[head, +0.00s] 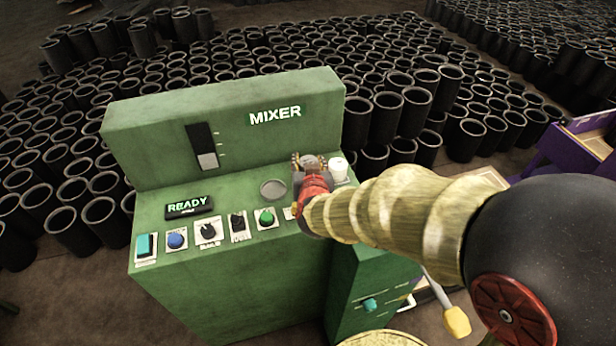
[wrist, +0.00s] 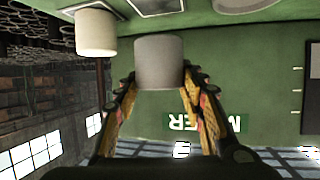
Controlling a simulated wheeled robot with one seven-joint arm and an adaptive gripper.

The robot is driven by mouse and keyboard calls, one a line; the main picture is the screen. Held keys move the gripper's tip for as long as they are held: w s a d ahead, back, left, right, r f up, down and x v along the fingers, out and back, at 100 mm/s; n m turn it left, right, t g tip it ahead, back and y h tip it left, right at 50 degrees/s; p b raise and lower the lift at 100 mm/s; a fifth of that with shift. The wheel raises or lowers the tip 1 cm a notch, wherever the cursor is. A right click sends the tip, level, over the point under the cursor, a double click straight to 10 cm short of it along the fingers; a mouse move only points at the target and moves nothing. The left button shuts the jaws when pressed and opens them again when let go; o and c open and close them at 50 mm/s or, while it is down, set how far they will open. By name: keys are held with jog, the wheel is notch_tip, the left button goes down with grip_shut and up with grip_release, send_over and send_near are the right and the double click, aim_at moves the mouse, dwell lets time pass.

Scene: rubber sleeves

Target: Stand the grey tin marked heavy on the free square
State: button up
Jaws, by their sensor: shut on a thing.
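The grey tin (wrist: 158,62) is between the fingers of my gripper (wrist: 157,90) in the wrist view, which is upside down. My gripper is shut on its sides. No marking on it can be read. In the head view my gripper (head: 309,163) is over the right part of the green mixer's top, and the tin is mostly hidden by it. Whether the tin touches the mixer top, I cannot tell. A small patterned plate (wrist: 155,7) shows near the tin's foot. The free square cannot be made out clearly.
A white tin (head: 338,169) stands close to the right of my gripper; it also shows in the wrist view (wrist: 96,35). A round grey disc (head: 272,190) lies left of my gripper. The green mixer panel (head: 225,120) rises behind. Knobs and buttons line the front edge.

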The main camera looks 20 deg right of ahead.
jog(key=shift+w+d+f, duration=0.1)
jog(key=shift+w+f, duration=0.5)
jog(key=shift+f, duration=0.1)
jog(key=shift+w+f+b, duration=0.2)
jog(key=shift+f+b, duration=0.75)
jog(key=shift+f, duration=0.65)
jog(key=shift+f, duration=0.1)
jog(key=shift+f, duration=0.15)
jog(key=o, duration=1.2)
jog(key=shift+o, duration=0.5)
jog(key=shift+r, duration=0.2)
